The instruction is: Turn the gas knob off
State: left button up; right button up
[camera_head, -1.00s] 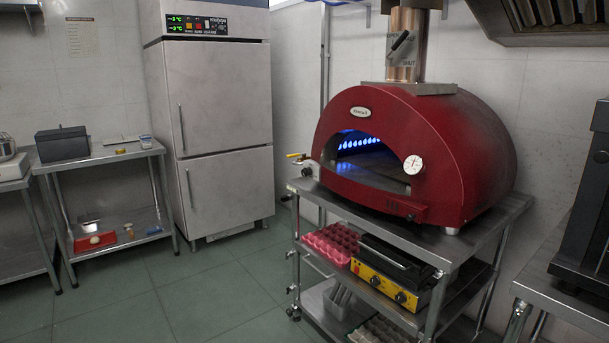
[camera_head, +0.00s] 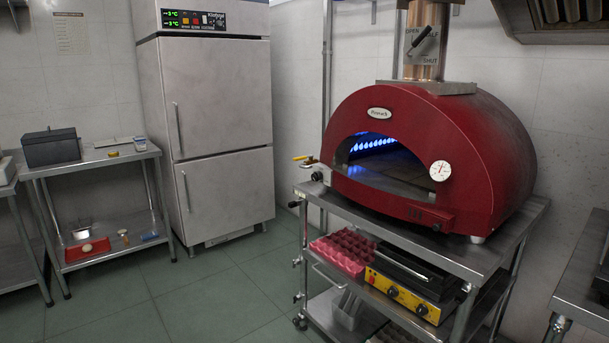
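A red dome oven (camera_head: 440,160) stands on a steel cart, with a row of blue flames (camera_head: 371,144) lit inside its mouth. At its left side a yellow-handled gas valve (camera_head: 302,158) sits on a pipe. Just below it, a small dark knob (camera_head: 317,176) is fixed by the oven's lower left corner; its exact setting is too small to read. Neither of my grippers is in view.
The steel cart (camera_head: 480,258) holds a pink egg tray (camera_head: 343,250) and a yellow-fronted appliance (camera_head: 402,294) below. A tall steel fridge (camera_head: 215,120) and a side table (camera_head: 90,163) stand left. Green floor (camera_head: 225,280) is open in front of the fridge.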

aim_at(318, 174)
jog(key=i+j, duration=0.55)
jog(key=j, duration=0.3)
jog(key=i+j, duration=0.6)
jog(key=j, duration=0.2)
